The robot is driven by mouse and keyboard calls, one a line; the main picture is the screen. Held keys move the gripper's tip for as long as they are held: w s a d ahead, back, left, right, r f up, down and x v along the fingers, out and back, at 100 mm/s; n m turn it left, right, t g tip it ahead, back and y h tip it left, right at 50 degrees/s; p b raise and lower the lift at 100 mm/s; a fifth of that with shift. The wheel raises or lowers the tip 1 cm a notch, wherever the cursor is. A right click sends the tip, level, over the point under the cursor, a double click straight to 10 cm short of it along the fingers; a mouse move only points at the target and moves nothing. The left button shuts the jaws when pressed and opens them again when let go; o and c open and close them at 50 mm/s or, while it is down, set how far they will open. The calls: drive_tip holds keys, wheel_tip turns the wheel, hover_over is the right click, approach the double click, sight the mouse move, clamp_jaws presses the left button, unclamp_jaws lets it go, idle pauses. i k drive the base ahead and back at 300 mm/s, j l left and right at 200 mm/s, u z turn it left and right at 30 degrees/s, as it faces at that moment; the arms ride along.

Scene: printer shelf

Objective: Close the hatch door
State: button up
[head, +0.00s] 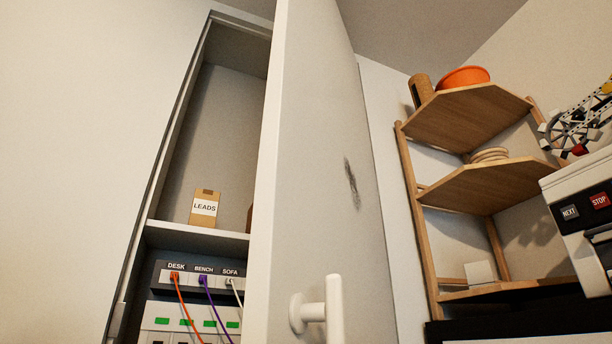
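The hatch door (308,180) is a tall pale panel that stands open, swung out from a wall recess. Its edge faces me, and a white handle (332,312) sticks out low on its face. A dark smudge marks the same face. The recess frame (166,150) is at the left of the door. Inside, a shelf (190,236) holds a small box labelled LEADS (204,208). My gripper is not in view.
Below the shelf, orange, purple and white cables plug into a panel (163,276) labelled DESK, BENCH and SOFA. A wooden corner shelf (470,115) with an orange bowl (463,77) stands right of the door. A white machine (585,190) with NEXT and STOP buttons is at the right edge.

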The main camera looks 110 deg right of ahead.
sight(316, 214)
drive_tip(key=j+z, duration=0.15)
drive_tip(key=z, duration=3.65)
